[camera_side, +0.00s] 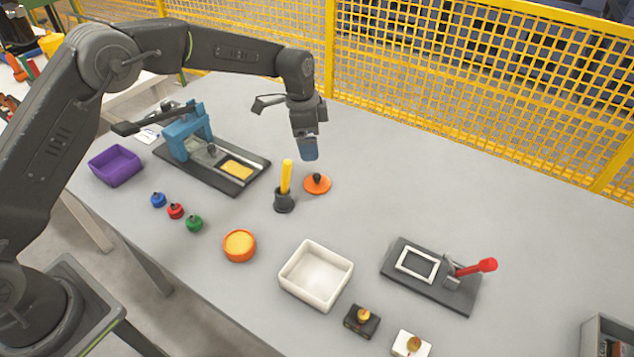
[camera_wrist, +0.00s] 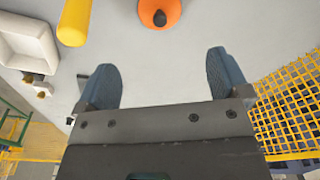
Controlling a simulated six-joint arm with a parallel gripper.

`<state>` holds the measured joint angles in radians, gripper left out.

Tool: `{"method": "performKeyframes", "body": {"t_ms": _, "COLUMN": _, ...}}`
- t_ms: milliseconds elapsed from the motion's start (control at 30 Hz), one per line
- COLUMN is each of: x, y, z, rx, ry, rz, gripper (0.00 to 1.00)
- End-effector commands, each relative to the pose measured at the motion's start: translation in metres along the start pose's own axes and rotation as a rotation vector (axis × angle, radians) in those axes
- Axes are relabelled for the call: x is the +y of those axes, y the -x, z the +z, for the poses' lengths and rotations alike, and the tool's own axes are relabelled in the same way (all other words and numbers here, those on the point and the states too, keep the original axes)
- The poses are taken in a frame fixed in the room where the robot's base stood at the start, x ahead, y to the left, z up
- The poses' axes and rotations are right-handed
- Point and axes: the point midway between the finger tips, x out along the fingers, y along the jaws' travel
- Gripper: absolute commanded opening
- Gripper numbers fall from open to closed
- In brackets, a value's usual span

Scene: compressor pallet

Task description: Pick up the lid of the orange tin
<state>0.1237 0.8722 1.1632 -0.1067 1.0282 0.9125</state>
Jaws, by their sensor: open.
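The lid (camera_side: 317,184) is a flat orange disc with a dark knob, lying on the grey table. It also shows at the top of the wrist view (camera_wrist: 160,14), partly cut off by the frame edge. The orange tin (camera_side: 239,246) stands apart from it, nearer the front, its inside a lighter orange. My gripper (camera_side: 309,150) is above the table, over and slightly behind the lid, pointing down. In the wrist view its two blue-grey fingers (camera_wrist: 172,80) are wide apart with nothing between them.
A yellow stick in a dark holder (camera_side: 284,190) stands upright just left of the lid. A white bin (camera_side: 316,274), a clamp fixture with a red handle (camera_side: 432,276) and a blue press (camera_side: 188,135) are farther off. Yellow mesh fencing (camera_side: 480,75) runs behind; table right of the lid is clear.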

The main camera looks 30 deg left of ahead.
Motion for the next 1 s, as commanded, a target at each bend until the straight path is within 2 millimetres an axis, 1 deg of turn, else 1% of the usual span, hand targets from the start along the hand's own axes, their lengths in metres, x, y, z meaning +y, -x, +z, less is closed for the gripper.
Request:
{"method": "performKeyframes", "body": {"t_ms": 33, "x": 0.001, "y": -0.012, "z": 0.001, "rx": -0.004, "ry": 0.0, "rz": 0.005, "gripper": 0.94}}
{"method": "performKeyframes", "body": {"t_ms": 100, "x": 0.001, "y": -0.026, "z": 0.001, "rx": -0.004, "ry": 0.001, "rz": 0.005, "gripper": 0.94}}
{"method": "performKeyframes", "body": {"t_ms": 200, "x": 0.001, "y": -0.045, "z": 0.001, "rx": -0.004, "ry": 0.001, "rz": 0.004, "gripper": 0.94}}
{"method": "performKeyframes", "body": {"t_ms": 300, "x": 0.001, "y": -0.059, "z": 0.0, "rx": -0.002, "ry": 0.002, "rz": 0.003, "gripper": 0.94}}
{"method": "performKeyframes", "body": {"t_ms": 567, "x": 0.001, "y": -0.078, "z": 0.0, "rx": -0.002, "ry": 0.003, "rz": 0.002, "gripper": 0.94}}
{"method": "performKeyframes", "body": {"t_ms": 733, "x": 0.001, "y": -0.104, "z": -0.003, "rx": -0.003, "ry": 0.003, "rz": 0.003, "gripper": 0.94}}
{"method": "performKeyframes", "body": {"t_ms": 833, "x": 0.001, "y": -0.115, "z": -0.003, "rx": -0.002, "ry": 0.003, "rz": 0.003, "gripper": 0.94}}
{"method": "performKeyframes", "body": {"t_ms": 1000, "x": 0.001, "y": -0.122, "z": -0.003, "rx": 0.0, "ry": 0.003, "rz": 0.001, "gripper": 0.94}}
